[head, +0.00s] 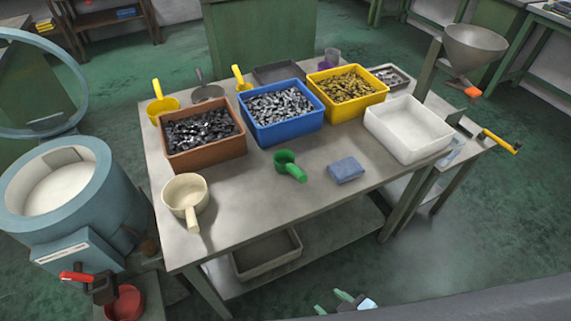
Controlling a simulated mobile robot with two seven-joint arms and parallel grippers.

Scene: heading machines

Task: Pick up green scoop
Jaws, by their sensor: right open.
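The green scoop (285,158) lies on the grey worktable (270,205), in front of the blue bin. Its round cup is at the left and its handle points toward the table's front right. My right gripper (332,303) shows at the bottom edge, in front of the table and below its top in the picture. Its two fingertips are apart, with nothing between them. It is well away from the scoop. My left gripper is not in view.
Brown (205,153), blue (284,130) and yellow (350,101) bins of metal parts stand behind the scoop. A blue-grey block (346,170) lies right of it, a cream scoop (186,195) left. A white bin (410,145) stands right. The table's front middle is bare.

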